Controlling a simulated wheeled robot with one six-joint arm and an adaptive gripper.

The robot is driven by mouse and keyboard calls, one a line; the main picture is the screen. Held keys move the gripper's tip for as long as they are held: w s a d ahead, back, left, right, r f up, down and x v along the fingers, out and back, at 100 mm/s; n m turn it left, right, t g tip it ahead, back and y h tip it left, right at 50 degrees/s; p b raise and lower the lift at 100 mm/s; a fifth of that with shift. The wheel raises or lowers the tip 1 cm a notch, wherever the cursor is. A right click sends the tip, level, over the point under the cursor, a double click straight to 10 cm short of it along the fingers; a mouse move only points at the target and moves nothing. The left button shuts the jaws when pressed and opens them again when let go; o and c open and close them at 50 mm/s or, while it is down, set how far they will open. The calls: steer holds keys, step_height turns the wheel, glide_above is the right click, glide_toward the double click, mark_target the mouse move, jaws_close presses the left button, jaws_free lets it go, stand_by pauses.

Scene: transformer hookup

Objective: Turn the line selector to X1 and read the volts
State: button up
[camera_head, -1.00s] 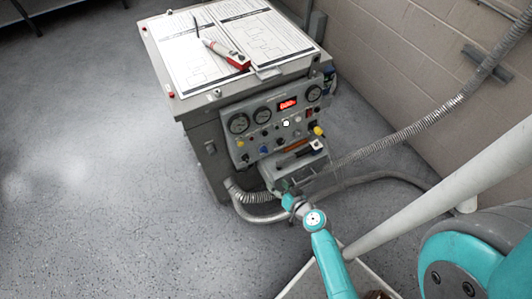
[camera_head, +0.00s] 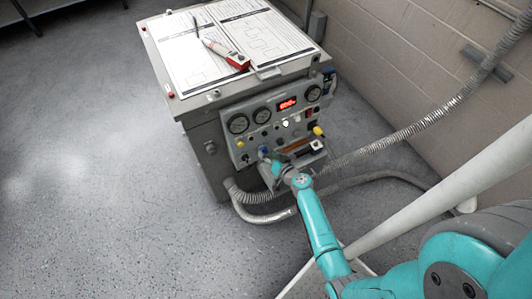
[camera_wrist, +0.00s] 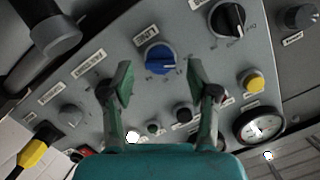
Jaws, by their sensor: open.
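The line selector is a blue knob (camera_wrist: 160,58) on the grey panel, beneath a label that seems to read LINE. A white mark shows on its face, but the position marks around it are too small to read. My gripper (camera_wrist: 157,84) is open, its two green fingers spread either side of the knob's line and apart from it. In the head view my gripper (camera_head: 273,162) is at the panel's lower front. The red lit display (camera_head: 287,104) is on the panel; its digits are too blurred to read.
Round dial gauges (camera_head: 238,123) sit beside the display. A black knob (camera_wrist: 227,18) and a yellow button (camera_wrist: 252,82) are near the blue knob. Paper sheets and a red-white tool (camera_head: 226,54) lie on top. A flexible conduit (camera_head: 400,135) runs right.

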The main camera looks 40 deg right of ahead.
steer(key=shift+x, duration=1)
jaws_close()
steer(key=m, duration=0.3)
steer(key=shift+d+t+y, duration=0.1)
steer(key=shift+t+y, duration=0.2)
steer(key=shift+m+t, duration=0.4)
steer(key=shift+m, duration=1.5)
